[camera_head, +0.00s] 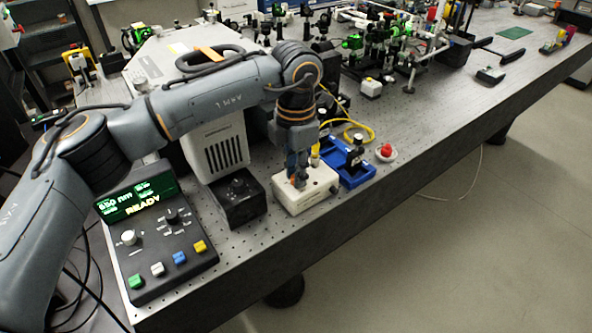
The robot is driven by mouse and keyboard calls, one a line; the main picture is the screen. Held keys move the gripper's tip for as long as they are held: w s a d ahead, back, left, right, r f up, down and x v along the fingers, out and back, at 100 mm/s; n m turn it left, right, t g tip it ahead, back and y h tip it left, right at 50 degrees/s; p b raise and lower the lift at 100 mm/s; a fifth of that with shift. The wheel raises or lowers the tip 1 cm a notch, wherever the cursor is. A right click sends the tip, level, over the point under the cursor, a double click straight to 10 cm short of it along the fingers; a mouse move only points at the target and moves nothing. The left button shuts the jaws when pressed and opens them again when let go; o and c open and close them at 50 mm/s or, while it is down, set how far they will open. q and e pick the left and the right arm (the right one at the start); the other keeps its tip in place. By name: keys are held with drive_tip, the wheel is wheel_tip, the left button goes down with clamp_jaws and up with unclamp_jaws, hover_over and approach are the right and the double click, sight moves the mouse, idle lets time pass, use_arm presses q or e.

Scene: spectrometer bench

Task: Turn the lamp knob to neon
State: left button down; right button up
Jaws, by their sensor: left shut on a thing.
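A small cream-white box (309,200) sits near the front edge of the optical bench. My left gripper (298,182) points down onto its top and is shut on a knob there. The fingers hide most of the knob, so I cannot read its setting or any neon label. My right gripper is not in view.
A blue tray (357,177) with small bottles stands right of the box, beside a red-topped item on a white dish (386,153). A black box (241,198) stands close on the left. A control panel (165,236) reading READY is further left. The bench's right front is mostly clear.

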use_arm(q)
drive_tip(key=c, duration=1.2)
unclamp_jaws()
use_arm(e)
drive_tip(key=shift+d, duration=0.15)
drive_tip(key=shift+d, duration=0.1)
use_arm(q)
drive_tip(key=shift+r, duration=0.15)
wheel_tip(320, 180, up, 12)
